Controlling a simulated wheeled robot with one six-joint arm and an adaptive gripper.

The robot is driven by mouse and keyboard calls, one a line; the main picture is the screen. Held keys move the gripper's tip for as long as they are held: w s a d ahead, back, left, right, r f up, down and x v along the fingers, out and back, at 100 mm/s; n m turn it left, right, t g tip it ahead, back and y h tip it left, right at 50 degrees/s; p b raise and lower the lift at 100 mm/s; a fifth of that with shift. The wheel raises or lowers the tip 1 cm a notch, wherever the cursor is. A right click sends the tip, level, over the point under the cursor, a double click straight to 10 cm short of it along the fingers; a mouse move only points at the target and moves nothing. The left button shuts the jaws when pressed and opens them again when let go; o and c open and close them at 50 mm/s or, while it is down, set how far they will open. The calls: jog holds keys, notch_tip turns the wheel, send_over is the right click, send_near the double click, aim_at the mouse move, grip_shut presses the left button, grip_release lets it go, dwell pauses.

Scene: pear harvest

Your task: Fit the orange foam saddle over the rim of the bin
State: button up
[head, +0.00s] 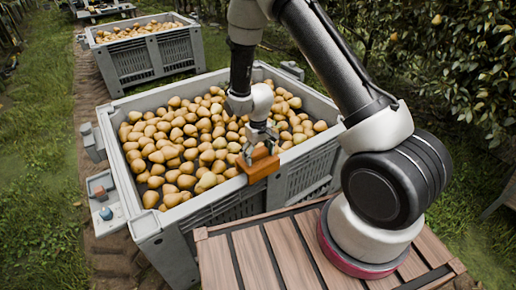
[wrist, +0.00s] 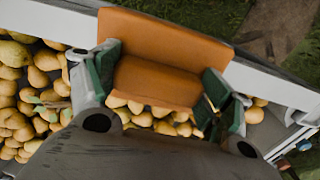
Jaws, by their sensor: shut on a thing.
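The orange foam saddle (head: 260,166) is at the near rim of the grey bin (head: 310,152), which is full of pears. My gripper (head: 259,148) is above the rim and shut on the saddle. In the wrist view the saddle (wrist: 165,45) lies across the line of the pale rim (wrist: 270,75), with one end toward the pears and the other toward the outside. The green-padded fingers grip its two sides. The saddle hides the rim beneath it, so I cannot tell whether it is fully seated.
Pears (head: 185,140) fill the bin near its top. A slatted wooden deck (head: 290,250) lies in front of the bin. A small grey bracket with a blue knob (head: 105,205) is at the bin's left side.

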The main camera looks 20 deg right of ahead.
jog(key=shift+f, duration=2.6)
jog(key=shift+f, duration=0.3)
jog(key=o, duration=1)
jog(key=shift+r, duration=0.1)
notch_tip(320, 180, up, 12)
jog(key=shift+f, duration=0.1)
jog(key=g, duration=0.2)
send_over(258, 163)
jog(key=s+d, duration=0.3)
jog(key=s+d+r+m+t, duration=0.1)
jog(key=s+d+r+t, duration=0.1)
jog(key=s+d+r, duration=0.2)
jog(key=s+d+r+m+t, duration=0.1)
jog(key=s+d+r, duration=0.3)
jog(key=s+r, duration=0.6)
jog(key=s+d+r+m+t, duration=0.1)
jog(key=s+d+r+t, duration=0.2)
jog(key=r, duration=1.8)
jog(key=shift+s+d+r+m, duration=0.1)
jog(key=shift+s+d, duration=0.15)
jog(key=shift+s, duration=0.4)
jog(key=shift+s+d+r+m, duration=0.1)
jog(key=shift+s+d, duration=0.15)
jog(key=shift+s, duration=0.45)
jog(key=shift+s+d+r+m, duration=0.1)
jog(key=shift+s+d, duration=0.15)
jog(key=shift+s, duration=0.4)
